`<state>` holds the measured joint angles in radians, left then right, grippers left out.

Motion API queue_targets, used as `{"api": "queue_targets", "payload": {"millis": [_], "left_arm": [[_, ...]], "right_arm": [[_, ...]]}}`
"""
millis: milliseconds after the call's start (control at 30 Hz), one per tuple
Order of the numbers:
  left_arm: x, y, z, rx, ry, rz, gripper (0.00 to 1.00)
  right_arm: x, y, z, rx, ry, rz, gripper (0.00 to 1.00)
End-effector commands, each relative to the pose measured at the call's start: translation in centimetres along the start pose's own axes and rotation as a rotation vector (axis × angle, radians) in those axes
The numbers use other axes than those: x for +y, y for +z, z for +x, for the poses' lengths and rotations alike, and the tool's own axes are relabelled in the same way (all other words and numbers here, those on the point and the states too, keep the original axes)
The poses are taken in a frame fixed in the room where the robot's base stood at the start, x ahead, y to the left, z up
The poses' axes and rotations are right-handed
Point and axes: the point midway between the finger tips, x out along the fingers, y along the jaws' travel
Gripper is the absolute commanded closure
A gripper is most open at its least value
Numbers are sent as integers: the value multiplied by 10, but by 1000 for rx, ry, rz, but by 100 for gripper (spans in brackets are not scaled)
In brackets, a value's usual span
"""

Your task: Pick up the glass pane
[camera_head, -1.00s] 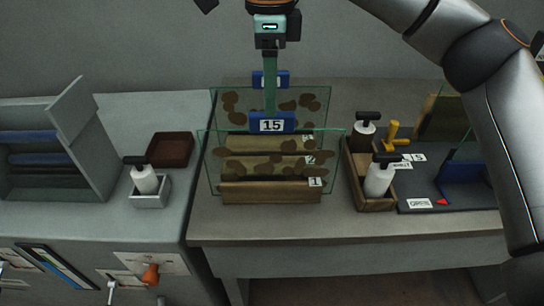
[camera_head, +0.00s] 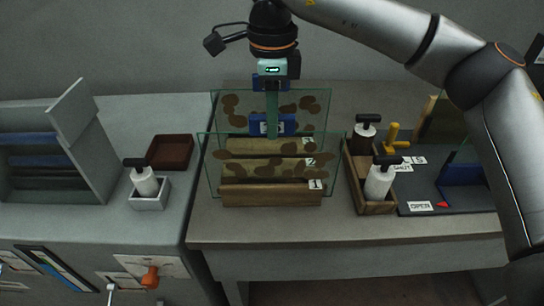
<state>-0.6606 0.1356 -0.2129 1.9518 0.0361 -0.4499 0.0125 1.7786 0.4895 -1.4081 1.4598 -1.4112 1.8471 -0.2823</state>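Two clear glass panes with brown blotches stand upright in slotted wooden rails on the table. My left gripper is out of view.
The wooden rack (camera_head: 270,195) has numbered slots. Left are a brown tray (camera_head: 171,151), a bottle in a grey holder (camera_head: 149,197) and a grey slotted rack (camera_head: 90,155).

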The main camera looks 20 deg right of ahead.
Motion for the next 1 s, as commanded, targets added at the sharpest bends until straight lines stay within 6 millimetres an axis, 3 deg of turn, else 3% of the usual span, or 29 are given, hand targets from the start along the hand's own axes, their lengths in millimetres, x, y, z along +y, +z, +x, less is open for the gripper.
{"api": "queue_targets", "payload": {"millis": [233,1000], "left_arm": [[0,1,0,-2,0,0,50],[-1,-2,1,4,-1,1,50]], "right_arm": [[0,0,0,0,0,0,100],[0,0,-1,0,0,-1,100]]}}
